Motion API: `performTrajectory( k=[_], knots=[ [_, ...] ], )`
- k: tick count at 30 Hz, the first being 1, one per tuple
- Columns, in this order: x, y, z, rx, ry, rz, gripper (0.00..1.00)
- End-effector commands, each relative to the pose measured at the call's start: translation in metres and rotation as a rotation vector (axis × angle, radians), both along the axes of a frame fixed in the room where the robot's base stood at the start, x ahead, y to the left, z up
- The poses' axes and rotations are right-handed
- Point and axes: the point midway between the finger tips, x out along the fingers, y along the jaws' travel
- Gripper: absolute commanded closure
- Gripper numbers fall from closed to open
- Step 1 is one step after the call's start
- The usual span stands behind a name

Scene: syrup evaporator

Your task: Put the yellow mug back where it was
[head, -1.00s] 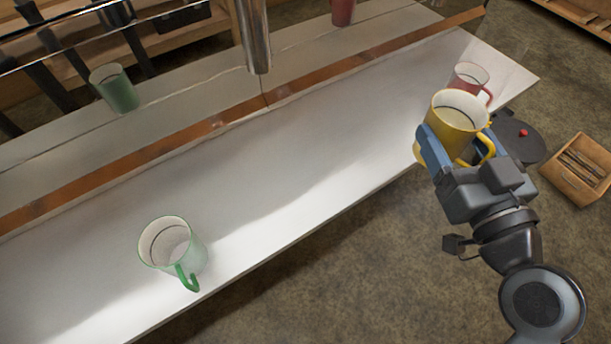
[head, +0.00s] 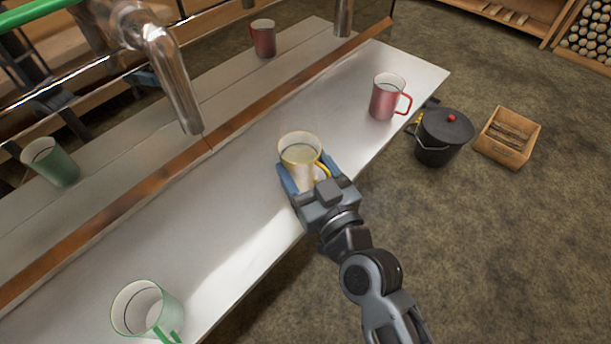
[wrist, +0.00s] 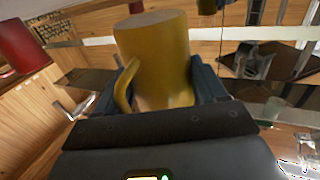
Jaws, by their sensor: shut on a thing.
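The yellow mug (head: 300,150) is upright in my gripper (head: 311,182), over the middle of the pale shelf (head: 235,225) in the head view. The blue fingers are shut around its body, and its handle points right. I cannot tell whether its base touches the shelf. The mug fills the centre of the wrist view (wrist: 155,60), between the fingers (wrist: 160,92). A red mug (head: 386,100) stands on the shelf toward the far right end. A white mug with green rim and handle (head: 145,308) stands at the near left end.
A metal spout (head: 170,80) hangs above the back edge. Green (head: 50,162) and red (head: 262,38) mug shapes behind the brown strip look like reflections. A black lidded pot (head: 440,140) and a wooden crate (head: 508,137) stand on the floor. Shelf surface is bare on both sides of the yellow mug.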

Motion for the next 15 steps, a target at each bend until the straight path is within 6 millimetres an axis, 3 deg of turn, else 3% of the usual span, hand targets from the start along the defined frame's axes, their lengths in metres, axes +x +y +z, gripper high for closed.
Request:
performTrajectory(
  k=[6, 15],
  knots=[
    [0.0, 0.0, -0.032, 0.0, -0.001, 0.001, 0.82],
    [0.0, -0.001, -0.034, 0.0, -0.002, -0.002, 0.82]
  ],
)
